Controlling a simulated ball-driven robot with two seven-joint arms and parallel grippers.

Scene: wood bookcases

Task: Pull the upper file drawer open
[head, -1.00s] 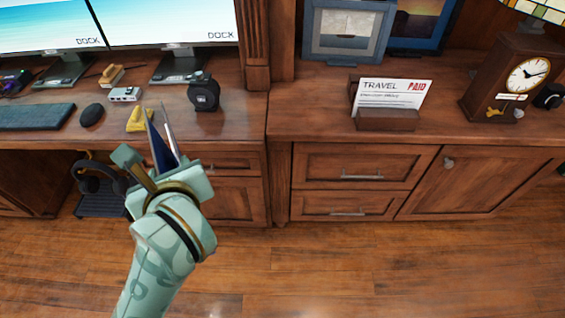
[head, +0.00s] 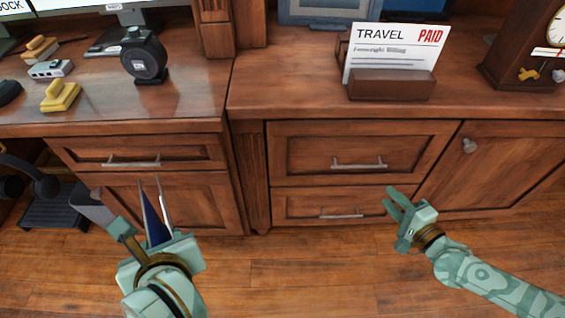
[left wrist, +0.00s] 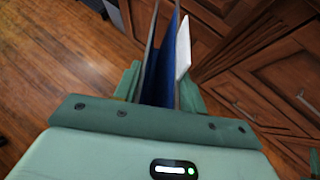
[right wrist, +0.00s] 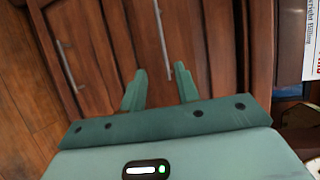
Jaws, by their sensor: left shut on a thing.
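The upper file drawer (head: 300,150) is a shut wood front in the right-hand cabinet, with a metal bar handle (head: 358,164). My right gripper (head: 389,197) is open and empty, in front of the cabinet and below right of that handle. In the right wrist view the handle (right wrist: 160,25) lies beyond and between the spread fingers (right wrist: 159,70), apart from them. My left gripper (head: 156,240) is shut on a thin blue and white folder-like thing (head: 152,222), held upright in front of the left desk drawers. It also shows in the left wrist view (left wrist: 165,65).
Below is a shut lower drawer (head: 290,207) with its own handle. A knobbed cabinet door (head: 500,165) is on the right. A card holder (head: 390,85) with a TRAVEL PAID card stands on top. Headphones (head: 35,175) hang at left. The floor in front is clear.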

